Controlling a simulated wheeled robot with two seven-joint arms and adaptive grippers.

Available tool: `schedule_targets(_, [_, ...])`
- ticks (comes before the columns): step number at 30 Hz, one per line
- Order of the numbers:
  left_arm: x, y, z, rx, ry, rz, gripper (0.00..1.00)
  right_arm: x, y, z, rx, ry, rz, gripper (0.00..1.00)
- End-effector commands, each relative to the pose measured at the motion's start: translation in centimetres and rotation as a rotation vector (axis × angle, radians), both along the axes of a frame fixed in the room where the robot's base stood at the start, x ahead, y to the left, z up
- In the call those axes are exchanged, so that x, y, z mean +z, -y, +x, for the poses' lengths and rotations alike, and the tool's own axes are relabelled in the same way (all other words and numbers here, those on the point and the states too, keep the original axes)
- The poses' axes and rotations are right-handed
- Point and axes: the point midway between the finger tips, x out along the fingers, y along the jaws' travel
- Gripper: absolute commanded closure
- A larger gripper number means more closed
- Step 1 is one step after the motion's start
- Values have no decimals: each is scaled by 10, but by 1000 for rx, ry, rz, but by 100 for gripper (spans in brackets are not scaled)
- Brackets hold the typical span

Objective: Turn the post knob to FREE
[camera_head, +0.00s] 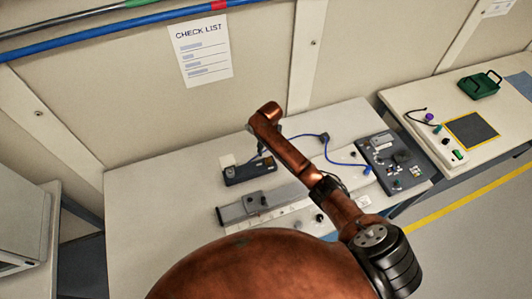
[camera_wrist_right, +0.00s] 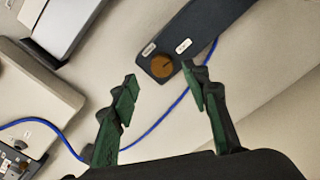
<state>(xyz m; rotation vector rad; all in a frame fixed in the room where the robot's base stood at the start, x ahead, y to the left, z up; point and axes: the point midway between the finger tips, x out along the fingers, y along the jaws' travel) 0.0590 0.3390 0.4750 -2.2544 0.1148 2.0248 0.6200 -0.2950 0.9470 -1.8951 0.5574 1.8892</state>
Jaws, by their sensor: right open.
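In the right wrist view a round orange-brown knob (camera_wrist_right: 162,66) sits near the end of a dark bar (camera_wrist_right: 205,28), with a dark pointer mark on its top. Two small white labels (camera_wrist_right: 166,46) lie beside it; their words are too small to read surely. My right gripper (camera_wrist_right: 163,84) is open and empty, its green-padded fingers apart, with the knob showing between and beyond the fingertips. I see no contact. In the head view my copper right arm reaches over the bench and its gripper is mostly hidden. My left gripper is not in view.
The white bench (camera_head: 145,200) holds a dark box (camera_head: 250,173), a grey rail unit (camera_head: 262,202) and a dark control panel (camera_head: 395,165). A blue cable (camera_wrist_right: 178,101) runs below the fingers.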

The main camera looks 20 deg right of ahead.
Motion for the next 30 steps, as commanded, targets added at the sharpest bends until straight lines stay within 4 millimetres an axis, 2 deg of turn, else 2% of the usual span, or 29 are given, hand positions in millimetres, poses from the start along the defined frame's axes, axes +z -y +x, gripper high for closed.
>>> schedule_targets(2, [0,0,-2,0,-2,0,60,5,2,5,-23,-8,-3,57])
schedule_targets(5, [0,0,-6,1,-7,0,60,-1,5,6,-37,-12,-4,57])
schedule_targets(12, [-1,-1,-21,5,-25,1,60,-37,9,4,-40,-11,-4,57])
schedule_targets(18, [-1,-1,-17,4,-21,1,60,-62,8,4,-39,-9,-5,57])
schedule_targets(25, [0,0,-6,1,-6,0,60,-70,7,5,-37,-7,-4,57])
schedule_targets(30, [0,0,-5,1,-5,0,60,-70,6,6,-35,-7,-4,57])
